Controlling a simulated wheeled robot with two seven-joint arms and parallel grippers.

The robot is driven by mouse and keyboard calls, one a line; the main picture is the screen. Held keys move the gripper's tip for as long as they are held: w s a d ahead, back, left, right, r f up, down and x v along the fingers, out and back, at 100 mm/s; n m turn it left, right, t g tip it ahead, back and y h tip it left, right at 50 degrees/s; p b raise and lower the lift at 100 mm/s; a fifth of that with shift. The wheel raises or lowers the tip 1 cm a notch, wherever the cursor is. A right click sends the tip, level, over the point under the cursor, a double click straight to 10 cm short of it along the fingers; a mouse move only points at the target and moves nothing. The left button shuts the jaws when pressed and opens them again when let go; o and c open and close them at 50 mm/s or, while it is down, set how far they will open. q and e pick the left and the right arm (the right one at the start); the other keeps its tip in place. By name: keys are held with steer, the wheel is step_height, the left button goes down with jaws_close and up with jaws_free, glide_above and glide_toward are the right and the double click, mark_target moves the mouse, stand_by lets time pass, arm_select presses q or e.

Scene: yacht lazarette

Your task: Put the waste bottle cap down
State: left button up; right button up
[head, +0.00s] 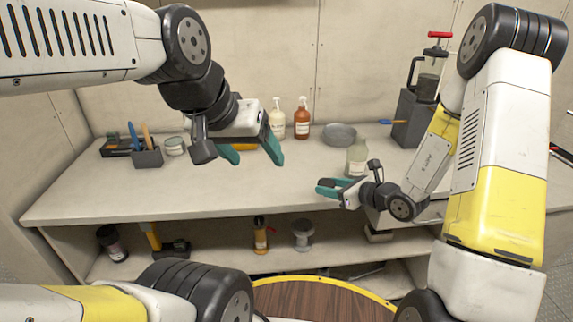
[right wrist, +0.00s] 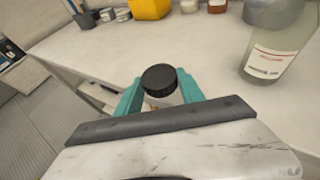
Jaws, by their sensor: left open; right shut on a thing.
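The black waste bottle cap (right wrist: 159,80) sits between the teal fingers of my right gripper (right wrist: 160,95) in the right wrist view. My right gripper (head: 325,188) is shut on it near the front edge of the counter (head: 120,197). In the head view the fingers hide the cap. The waste bottle (head: 356,158), pale green and clear with a label, stands upright on the counter behind the right gripper. It also shows at the right in the right wrist view (right wrist: 282,35), its top cut off. My left gripper (head: 252,156) is open above the counter.
Two pump bottles (head: 302,120), a grey dish (head: 340,134) and a grey stand (head: 413,120) with a plunger vessel are at the back. A tool holder (head: 147,157) and a tin (head: 174,146) stand at the left. The front middle of the counter is clear.

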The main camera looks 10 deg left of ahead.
glide_above(312, 177)
steer(key=shift+w+a+f, duration=0.1)
steer(key=shift+f, duration=0.7)
step_height(312, 177, down, 3)
steer(key=shift+f, duration=0.2)
steer(key=shift+f, duration=0.15)
